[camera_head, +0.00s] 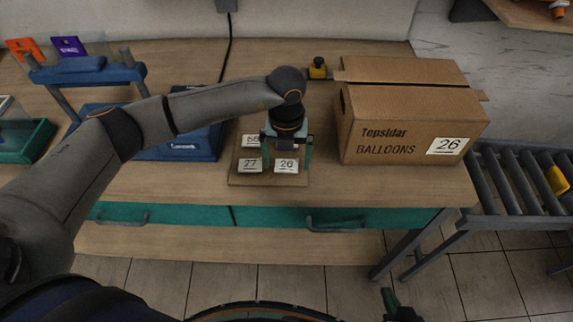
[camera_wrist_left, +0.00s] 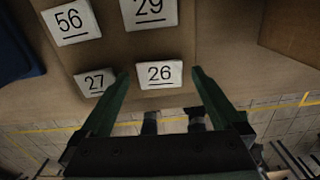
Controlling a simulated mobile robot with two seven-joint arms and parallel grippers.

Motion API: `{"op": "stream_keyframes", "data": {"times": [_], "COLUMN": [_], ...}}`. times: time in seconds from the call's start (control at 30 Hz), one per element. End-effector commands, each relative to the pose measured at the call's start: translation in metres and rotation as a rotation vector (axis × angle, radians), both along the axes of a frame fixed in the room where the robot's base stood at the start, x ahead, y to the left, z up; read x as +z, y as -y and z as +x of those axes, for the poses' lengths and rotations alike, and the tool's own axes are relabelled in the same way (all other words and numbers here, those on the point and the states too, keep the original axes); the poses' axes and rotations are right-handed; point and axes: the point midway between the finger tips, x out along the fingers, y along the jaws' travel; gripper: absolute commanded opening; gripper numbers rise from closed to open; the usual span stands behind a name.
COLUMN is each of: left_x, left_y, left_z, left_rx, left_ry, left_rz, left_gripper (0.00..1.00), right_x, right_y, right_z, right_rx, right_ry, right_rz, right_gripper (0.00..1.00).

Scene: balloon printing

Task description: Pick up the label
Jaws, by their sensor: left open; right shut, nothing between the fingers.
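Several white number labels lie on a brown board (camera_head: 268,179) on the table. The label 26 (camera_head: 286,166) is at the board's front right, with the label 27 (camera_head: 250,165) to its left and the label 56 (camera_head: 250,141) behind. The wrist view shows label 26 (camera_wrist_left: 160,74), label 27 (camera_wrist_left: 96,82), label 56 (camera_wrist_left: 71,21) and label 29 (camera_wrist_left: 149,11). My left gripper (camera_head: 287,158) points down over the board. Its open fingers (camera_wrist_left: 160,76) stand on either side of label 26, with nothing held. My right gripper (camera_head: 398,308) is at the bottom edge, shut and empty.
A cardboard box (camera_head: 408,115) marked Topsidar Balloons 26 stands right of the board. A blue machine (camera_head: 185,145) stands to the left. A roller conveyor (camera_head: 515,185) is at the far right.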

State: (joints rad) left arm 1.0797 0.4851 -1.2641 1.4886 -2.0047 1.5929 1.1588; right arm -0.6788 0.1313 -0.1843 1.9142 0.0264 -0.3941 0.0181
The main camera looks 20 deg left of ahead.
Motion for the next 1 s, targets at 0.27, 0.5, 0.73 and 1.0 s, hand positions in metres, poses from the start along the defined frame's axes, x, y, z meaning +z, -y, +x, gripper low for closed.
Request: {"op": "stream_keyframes", "data": {"times": [0.27,0.5,0.73,1.0], "left_x": [-0.0006,-0.0006,-0.0007,-0.0007], "left_y": [-0.0001,-0.0002,-0.0002,-0.0002], "left_z": [0.0001,0.0001,0.0001,0.0001], "left_rx": [0.0,0.0,0.0,0.0], "left_ry": [0.0,0.0,0.0,0.0], "left_rz": [0.0,0.0,0.0,0.0], "left_gripper": [1.0,0.78,0.52,0.21], "right_x": [-0.0007,-0.0006,-0.0006,-0.0007], "right_y": [0.0001,0.0001,0.0001,0.0001], "right_z": [0.0002,0.0003,0.0003,0.0002], "right_rx": [0.0,0.0,0.0,0.0], "right_ry": [0.0,0.0,0.001,0.0], "right_rz": [0.0,0.0,0.0,0.0], "right_gripper": [0.0,0.0,0.0,0.0]}}
